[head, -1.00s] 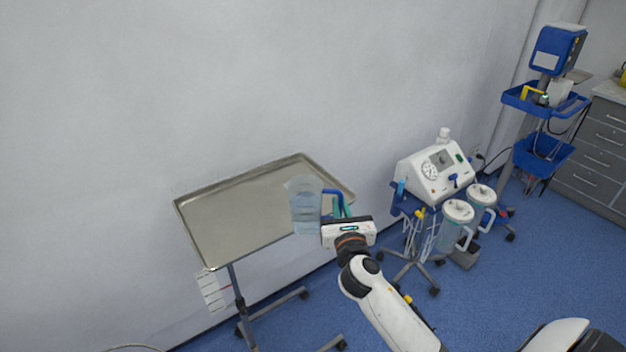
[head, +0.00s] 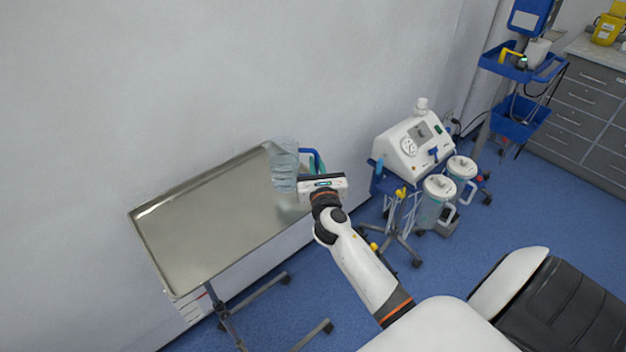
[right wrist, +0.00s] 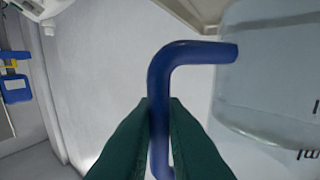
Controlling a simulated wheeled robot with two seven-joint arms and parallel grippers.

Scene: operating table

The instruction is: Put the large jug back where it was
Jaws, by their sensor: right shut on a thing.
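The large jug (head: 285,165) is clear with a blue handle (head: 311,153) and shows upright in the head view, over the right end of the steel tray table (head: 190,228). Whether its base touches the tray I cannot tell. My right gripper (head: 318,172) is shut on the blue handle. In the right wrist view the handle (right wrist: 183,52) runs between the dark green fingers (right wrist: 159,125), and the clear jug body (right wrist: 270,75) with dark markings is at the right. My left gripper is not in view.
The tray top is otherwise bare and stands near the wall. A white machine (head: 412,143) on a blue stand, with two lidded canisters (head: 438,200), stands to the right. A blue trolley (head: 520,70) and grey drawers (head: 588,110) are farther right. Blue floor lies open between.

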